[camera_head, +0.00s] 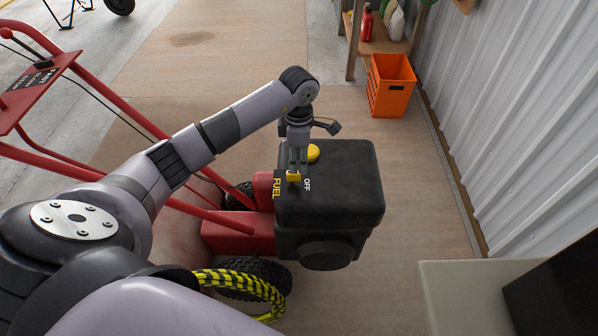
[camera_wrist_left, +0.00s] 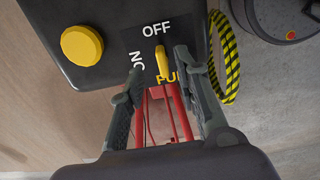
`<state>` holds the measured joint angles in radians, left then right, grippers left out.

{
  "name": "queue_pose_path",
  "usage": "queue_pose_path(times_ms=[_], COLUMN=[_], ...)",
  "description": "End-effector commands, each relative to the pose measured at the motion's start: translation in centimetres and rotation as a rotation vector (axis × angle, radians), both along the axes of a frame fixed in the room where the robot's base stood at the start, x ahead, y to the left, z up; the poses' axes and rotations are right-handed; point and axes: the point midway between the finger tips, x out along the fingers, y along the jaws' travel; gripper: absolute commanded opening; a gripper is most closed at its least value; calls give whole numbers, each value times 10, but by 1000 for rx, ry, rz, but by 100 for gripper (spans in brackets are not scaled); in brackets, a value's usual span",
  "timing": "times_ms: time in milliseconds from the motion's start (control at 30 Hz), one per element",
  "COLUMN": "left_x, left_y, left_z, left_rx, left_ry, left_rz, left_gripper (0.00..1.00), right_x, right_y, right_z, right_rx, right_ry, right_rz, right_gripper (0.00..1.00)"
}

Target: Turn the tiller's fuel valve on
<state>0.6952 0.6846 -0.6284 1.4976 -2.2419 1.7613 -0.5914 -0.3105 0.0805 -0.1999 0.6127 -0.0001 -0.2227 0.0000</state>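The tiller's black engine (camera_head: 335,185) stands on the red tiller frame, with a yellow fuel valve lever (camera_head: 293,177) on its top edge beside the FUEL and OFF labels. In the left wrist view the lever (camera_wrist_left: 162,64) points toward the OFF label, and the ON label lies to its left. My left gripper (camera_head: 297,170) comes down over the lever from above. In the wrist view its two fingers (camera_wrist_left: 158,66) are open, one on each side of the lever, with visible gaps. Contact cannot be told. My right gripper is not in view.
A round yellow cap (camera_wrist_left: 82,46) sits on the engine beside the valve. Red handlebars (camera_head: 110,100) run to the left. A yellow-black striped hose (camera_head: 245,285) is near the wheel. An orange crate (camera_head: 391,88) stands by the metal wall. Floor behind the engine is clear.

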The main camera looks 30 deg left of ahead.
Motion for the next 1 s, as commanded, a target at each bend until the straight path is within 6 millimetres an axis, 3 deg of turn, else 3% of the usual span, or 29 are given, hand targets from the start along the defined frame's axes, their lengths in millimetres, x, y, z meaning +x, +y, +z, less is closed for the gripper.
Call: queue_pose_path(times_ms=[167,400,733,1000], left_x=[-1,0,0,0], left_y=[-1,-1,0,0], left_z=[-36,-60,-64,-64], left_rx=[-2,-1,0,0], left_ry=[3,0,-1,-1], left_rz=[-1,-1,-2,-1], left_gripper=[30,30,30,13], right_x=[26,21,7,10], right_y=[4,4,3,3], right_z=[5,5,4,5], right_rx=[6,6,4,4], right_ry=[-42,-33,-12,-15], right_rz=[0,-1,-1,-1], right_gripper=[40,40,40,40])
